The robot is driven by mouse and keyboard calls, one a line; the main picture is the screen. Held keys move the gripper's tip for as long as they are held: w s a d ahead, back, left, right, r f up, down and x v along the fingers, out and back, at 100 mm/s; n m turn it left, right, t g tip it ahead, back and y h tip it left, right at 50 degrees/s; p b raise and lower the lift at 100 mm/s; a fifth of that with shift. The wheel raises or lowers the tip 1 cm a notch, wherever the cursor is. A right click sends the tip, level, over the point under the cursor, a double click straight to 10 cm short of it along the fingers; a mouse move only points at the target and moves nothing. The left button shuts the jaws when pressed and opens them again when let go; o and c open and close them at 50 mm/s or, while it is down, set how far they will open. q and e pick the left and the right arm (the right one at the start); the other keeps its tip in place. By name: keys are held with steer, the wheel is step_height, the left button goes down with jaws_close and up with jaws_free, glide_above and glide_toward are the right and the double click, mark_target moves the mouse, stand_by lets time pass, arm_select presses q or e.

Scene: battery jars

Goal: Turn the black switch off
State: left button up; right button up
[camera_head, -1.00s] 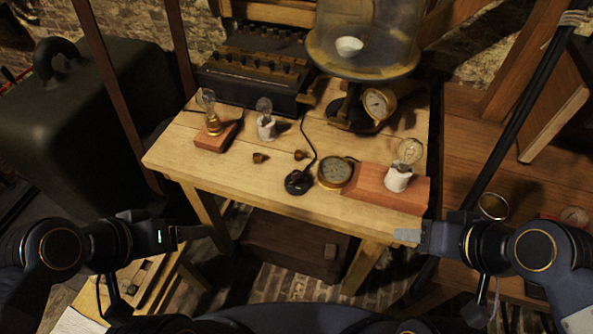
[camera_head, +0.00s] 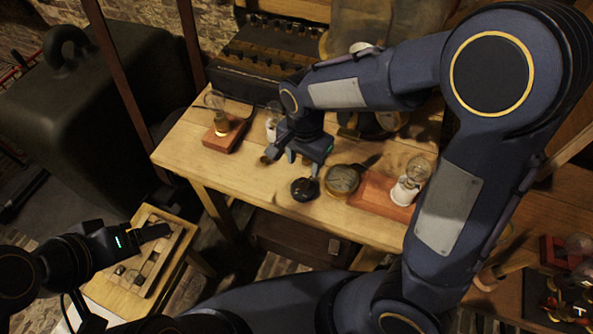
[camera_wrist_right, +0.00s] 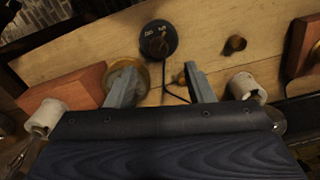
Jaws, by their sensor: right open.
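The black switch (camera_head: 304,189) is a small round black piece near the front edge of the wooden table (camera_head: 262,186). In the right wrist view the switch (camera_wrist_right: 158,40) shows as a black disc with small markings and a cord, just beyond and between my fingertips. My right gripper (camera_head: 302,163) reaches down over the table just behind the switch, open and empty. In the right wrist view its two fingers (camera_wrist_right: 158,82) are spread apart, and I see no contact with the switch. My left gripper (camera_head: 152,233) is at the lower left, away from the table; its fingers are too unclear to judge.
A brass gauge (camera_head: 342,179) sits right of the switch, beside a red-brown block (camera_head: 373,192) with a bulb in a white holder (camera_head: 405,190). Another bulb stands on a wooden block (camera_head: 224,139) at left. A small brass piece (camera_wrist_right: 235,43) lies near the switch.

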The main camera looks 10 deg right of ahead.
mark_target(304, 180)
step_height(304, 180, down, 7)
steer(key=shift+d+f, duration=0.1)
steer(key=shift+f, duration=0.05)
stand_by(0.4)
steer(key=c, duration=1)
